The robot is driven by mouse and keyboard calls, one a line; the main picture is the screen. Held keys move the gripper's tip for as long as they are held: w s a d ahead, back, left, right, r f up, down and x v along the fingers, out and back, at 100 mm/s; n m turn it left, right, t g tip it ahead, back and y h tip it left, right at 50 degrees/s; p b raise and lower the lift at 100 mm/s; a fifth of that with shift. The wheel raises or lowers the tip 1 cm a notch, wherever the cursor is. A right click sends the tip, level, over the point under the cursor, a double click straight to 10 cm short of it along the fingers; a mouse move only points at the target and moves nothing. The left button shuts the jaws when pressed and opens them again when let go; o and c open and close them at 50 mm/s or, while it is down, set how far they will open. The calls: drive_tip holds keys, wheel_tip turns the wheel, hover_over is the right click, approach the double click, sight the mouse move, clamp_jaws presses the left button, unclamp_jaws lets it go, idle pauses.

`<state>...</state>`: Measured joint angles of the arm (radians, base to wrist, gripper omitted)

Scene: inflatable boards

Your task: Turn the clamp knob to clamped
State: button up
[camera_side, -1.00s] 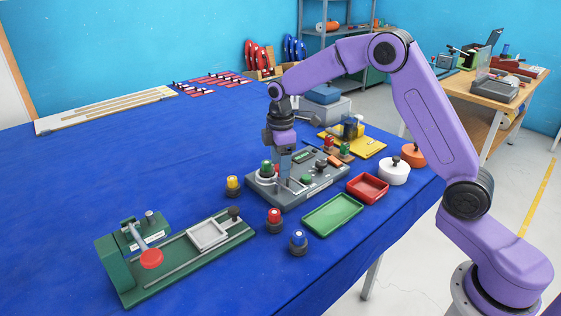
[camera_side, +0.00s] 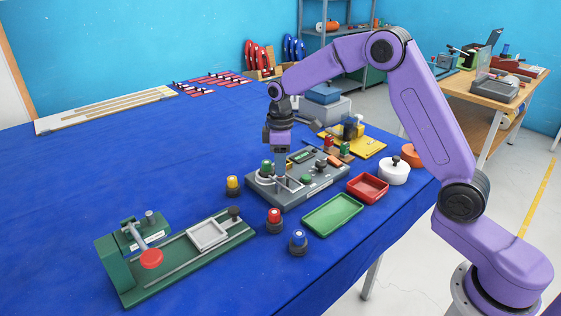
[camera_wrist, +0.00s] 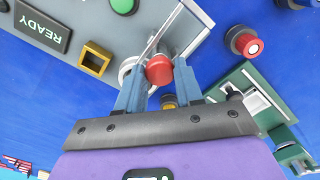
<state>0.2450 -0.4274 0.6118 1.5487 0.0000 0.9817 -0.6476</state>
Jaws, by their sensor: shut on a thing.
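A red knob (camera_wrist: 158,70) sits between the two fingertips of my gripper (camera_wrist: 159,74) in the wrist view. My gripper is shut on it, at the edge of the grey control panel (camera_wrist: 195,50). A pale round base and a thin metal bar show beside the knob in the wrist view. No clamp position marking is readable.
The panel carries a green-topped part (camera_side: 266,166), a READY display (camera_wrist: 42,27) and a green button (camera_wrist: 122,5). Yellow (camera_side: 232,184), red (camera_side: 274,217) and blue (camera_side: 298,240) capped parts stand nearby. Green (camera_side: 333,213) and red (camera_side: 368,187) trays lie to the right.

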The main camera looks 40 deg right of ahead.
drive_tip(key=m, duration=1.4)
idle(0.6)
drive_tip(key=o, duration=1)
drive_tip(key=shift+o, duration=0.2)
drive_tip(key=shift+r, duration=0.1)
wheel_tip(320, 180, up, 17)
drive_tip(key=shift+r, duration=0.15)
